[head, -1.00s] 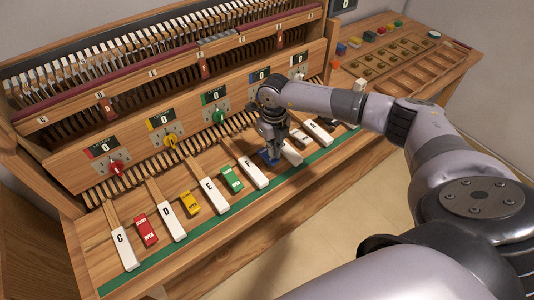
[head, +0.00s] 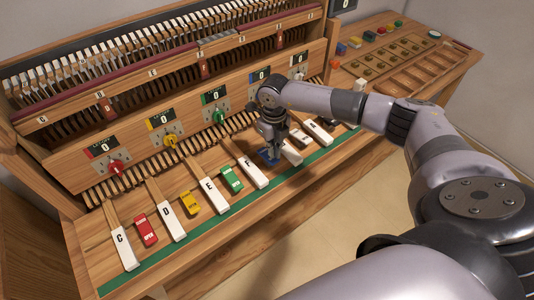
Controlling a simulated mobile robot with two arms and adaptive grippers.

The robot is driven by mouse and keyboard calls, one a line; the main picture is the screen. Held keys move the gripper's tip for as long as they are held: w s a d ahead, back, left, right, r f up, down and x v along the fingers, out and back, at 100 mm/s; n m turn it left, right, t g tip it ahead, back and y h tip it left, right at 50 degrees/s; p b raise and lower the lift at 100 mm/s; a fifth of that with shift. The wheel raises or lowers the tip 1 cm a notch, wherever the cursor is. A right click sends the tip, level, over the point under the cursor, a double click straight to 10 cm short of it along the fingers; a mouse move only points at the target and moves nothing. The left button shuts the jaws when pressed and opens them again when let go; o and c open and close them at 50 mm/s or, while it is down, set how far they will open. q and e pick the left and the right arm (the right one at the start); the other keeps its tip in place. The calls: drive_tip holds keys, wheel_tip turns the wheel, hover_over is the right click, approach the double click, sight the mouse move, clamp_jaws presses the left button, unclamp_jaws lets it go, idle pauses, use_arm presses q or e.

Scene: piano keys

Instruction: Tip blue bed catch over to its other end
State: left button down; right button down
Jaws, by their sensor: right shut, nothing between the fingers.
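The blue bed catch (head: 269,158) lies on the key bed between the white F key (head: 252,173) and the white key to its right (head: 291,154). My right gripper (head: 270,148) is shut and empty, pointing down right at the blue catch. It hides much of the catch, so I cannot tell which end is down or whether they touch. My left gripper is not in view.
Red (head: 145,231), yellow (head: 190,203) and green (head: 231,180) catches sit between the other white keys. A green strip (head: 190,246) runs along the front edge. Colored knobs and counters line the panel behind. A side table (head: 420,65) with small blocks stands at the right.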

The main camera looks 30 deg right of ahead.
sight(273, 159)
drive_tip(key=shift+s+f+b, duration=0.1)
drive_tip(key=shift+f+b, duration=0.95)
drive_tip(key=shift+f, duration=0.3)
idle(0.4)
drive_tip(key=shift+r+p, duration=0.9)
drive_tip(key=shift+r, duration=0.3)
drive_tip(key=shift+r+p, duration=1.45)
drive_tip(key=shift+r, duration=0.9)
drive_tip(key=shift+f, duration=0.1)
